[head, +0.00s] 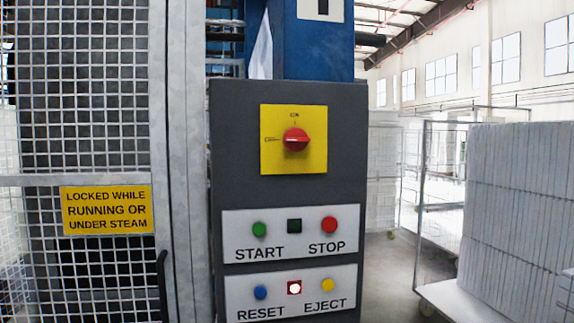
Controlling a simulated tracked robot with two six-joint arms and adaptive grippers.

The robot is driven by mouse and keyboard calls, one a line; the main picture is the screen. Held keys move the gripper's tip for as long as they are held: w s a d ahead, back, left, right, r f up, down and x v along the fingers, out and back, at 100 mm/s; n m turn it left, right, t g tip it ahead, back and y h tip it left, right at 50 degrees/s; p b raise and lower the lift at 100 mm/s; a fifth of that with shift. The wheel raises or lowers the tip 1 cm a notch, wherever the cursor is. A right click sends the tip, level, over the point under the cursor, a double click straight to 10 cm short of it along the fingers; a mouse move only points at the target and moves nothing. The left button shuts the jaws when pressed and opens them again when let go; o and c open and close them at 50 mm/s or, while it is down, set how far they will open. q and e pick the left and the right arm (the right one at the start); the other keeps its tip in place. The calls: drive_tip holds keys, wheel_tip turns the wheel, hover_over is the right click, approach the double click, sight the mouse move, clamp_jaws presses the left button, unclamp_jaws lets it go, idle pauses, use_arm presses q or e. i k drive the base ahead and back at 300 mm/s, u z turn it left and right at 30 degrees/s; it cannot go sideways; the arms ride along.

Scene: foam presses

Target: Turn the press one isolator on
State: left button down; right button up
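The isolator is a red rotary knob (295,139) on a square yellow plate (314,160), high on the front of a dark grey control box (235,185). Its grip appears to lie sideways, about level. Small black text that looks like ON is at the top of the plate, with a small mark to the left of the knob. The blue column (325,50) behind the box carries a white sign cut off at the top, perhaps a 1. Neither of my grippers is in view.
A mesh gate (80,90) stands left with a warning sign (106,210). A loaded trolley (520,200) stands right.

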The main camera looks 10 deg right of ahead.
sight(295, 139)
drive_tip(key=z, duration=1.65)
drive_tip(key=i, duration=0.1)
drive_tip(key=u, duration=3.05)
drive_tip(key=k, duration=1.65)
drive_tip(key=z, duration=0.75)
drive_tip(key=i, duration=1)
drive_tip(key=u, duration=0.05)
